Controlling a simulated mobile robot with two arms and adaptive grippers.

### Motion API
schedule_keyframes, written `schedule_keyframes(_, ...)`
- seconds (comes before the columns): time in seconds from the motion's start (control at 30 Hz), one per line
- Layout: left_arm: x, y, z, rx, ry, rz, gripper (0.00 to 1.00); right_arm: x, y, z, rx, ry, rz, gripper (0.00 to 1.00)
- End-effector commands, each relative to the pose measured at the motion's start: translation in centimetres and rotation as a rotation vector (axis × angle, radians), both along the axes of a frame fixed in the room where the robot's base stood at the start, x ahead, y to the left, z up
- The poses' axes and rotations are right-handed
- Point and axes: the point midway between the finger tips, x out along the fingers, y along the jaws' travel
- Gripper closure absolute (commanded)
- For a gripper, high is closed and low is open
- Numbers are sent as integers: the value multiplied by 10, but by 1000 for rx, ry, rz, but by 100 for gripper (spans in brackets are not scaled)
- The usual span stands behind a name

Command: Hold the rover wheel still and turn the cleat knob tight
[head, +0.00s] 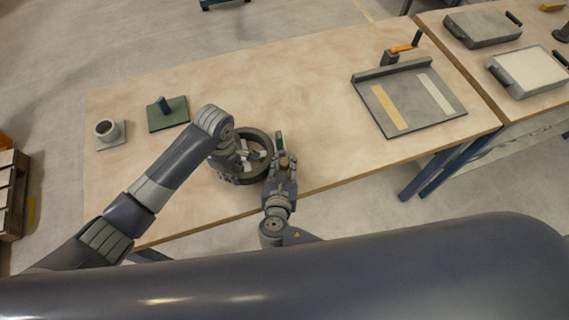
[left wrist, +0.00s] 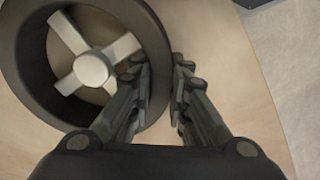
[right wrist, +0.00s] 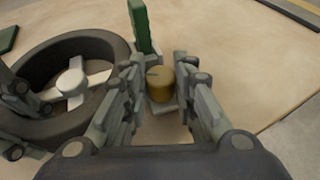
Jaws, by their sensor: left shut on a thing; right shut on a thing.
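The rover wheel (head: 266,143) is a dark ring with pale spokes and a round hub, lying flat near the table's front edge. It also shows in the left wrist view (left wrist: 152,45) and the right wrist view (right wrist: 105,42). My left gripper (left wrist: 158,72) is shut on its rim, one finger inside the ring and one outside. The cleat knob (right wrist: 160,84) is a brass-coloured cylinder just right of the wheel, beside a green upright piece (right wrist: 141,28). My right gripper (head: 283,166) is shut on the knob, a finger on each side. The knob's underside is partly hidden.
The wooden table (head: 310,110) is clear in the middle. A green block with a peg (head: 172,115) and a grey cup on a plate (head: 107,130) stand left. A grey tray with a crank (head: 437,111) lies right. The table's front edge is close to both grippers.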

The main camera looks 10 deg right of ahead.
Motion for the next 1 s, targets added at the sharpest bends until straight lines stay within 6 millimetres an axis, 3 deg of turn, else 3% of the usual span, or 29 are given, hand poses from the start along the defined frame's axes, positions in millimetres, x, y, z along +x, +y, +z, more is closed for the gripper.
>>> schedule_keyframes(0.57,-1,0,-1,2,5,-2,100,0,-1,0,-3,-1,-37,98)
schedule_keyframes(0.6,-1,1,-1,2,4,-2,100,0,-1,0,-3,-1,-37,70)
schedule_keyframes(0.67,-1,1,-1,2,4,-1,100,0,-1,0,-3,-1,-37,56)
schedule_keyframes(1.0,-1,0,-1,1,4,-1,100,-1,1,0,0,0,-32,54)
